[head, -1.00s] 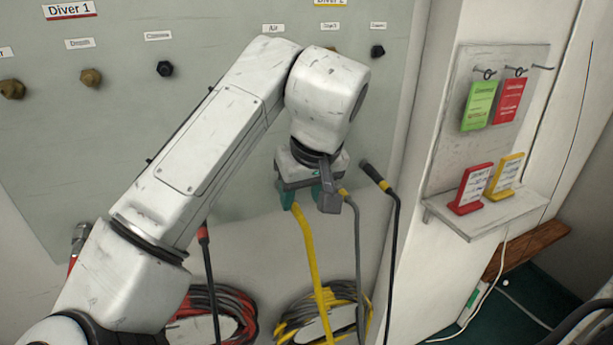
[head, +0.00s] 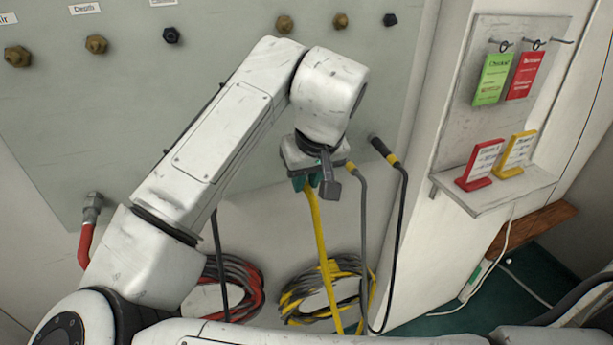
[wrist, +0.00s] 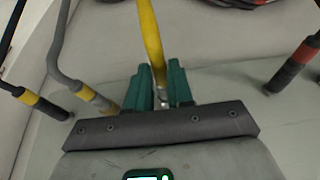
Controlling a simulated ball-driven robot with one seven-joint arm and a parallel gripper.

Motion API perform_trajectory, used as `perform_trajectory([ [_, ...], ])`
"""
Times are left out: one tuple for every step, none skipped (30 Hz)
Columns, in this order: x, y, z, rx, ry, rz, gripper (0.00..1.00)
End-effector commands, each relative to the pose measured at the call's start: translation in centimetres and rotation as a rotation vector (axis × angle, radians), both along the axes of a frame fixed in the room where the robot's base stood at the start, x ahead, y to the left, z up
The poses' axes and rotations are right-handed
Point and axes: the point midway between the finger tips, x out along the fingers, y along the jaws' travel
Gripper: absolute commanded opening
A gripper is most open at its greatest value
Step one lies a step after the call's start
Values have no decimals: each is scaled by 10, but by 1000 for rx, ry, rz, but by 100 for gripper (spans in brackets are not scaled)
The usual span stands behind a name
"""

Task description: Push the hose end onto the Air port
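A bit of metal shows between the fingers; the rest of the hose end is hidden. The right-hand group on the panel has a brass port (head: 284,24), a second brass port (head: 341,21) and a black port (head: 390,19). The first stood under the Air label earlier. The left group's Air port (head: 18,56) is brass too. The gripper is well below these ports.
A black hose with a yellow band (head: 384,152) and a grey hose (head: 361,200) hang just right of my gripper. A red hose (head: 85,240) hangs at left. Coiled red hose (head: 255,290) is below. A shelf (head: 490,200) with cards juts out at right.

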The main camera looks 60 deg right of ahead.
Motion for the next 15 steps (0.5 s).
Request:
perform_trajectory([
  [0, 0, 0, 0, 0, 0, 16],
  [0, 0, 0, 0, 0, 0, 14],
  [0, 0, 0, 0, 0, 0, 10],
  [0, 0, 0, 0, 0, 0, 7],
  [0, 0, 0, 0, 0, 0, 4],
  [0, 0, 0, 0, 0, 0, 0],
  [0, 0, 0, 0, 0, 0, 0],
  [0, 0, 0, 0, 0, 0, 0],
  [0, 0, 0, 0, 0, 0, 0],
  [0, 0, 0, 0, 0, 0, 0],
  [0, 0, 0, 0, 0, 0, 0],
  [0, 0, 0, 0, 0, 0, 0],
  [0, 0, 0, 0, 0, 0, 0],
  [0, 0, 0, 0, 0, 0, 0],
  [0, 0, 0, 0, 0, 0, 0],
])
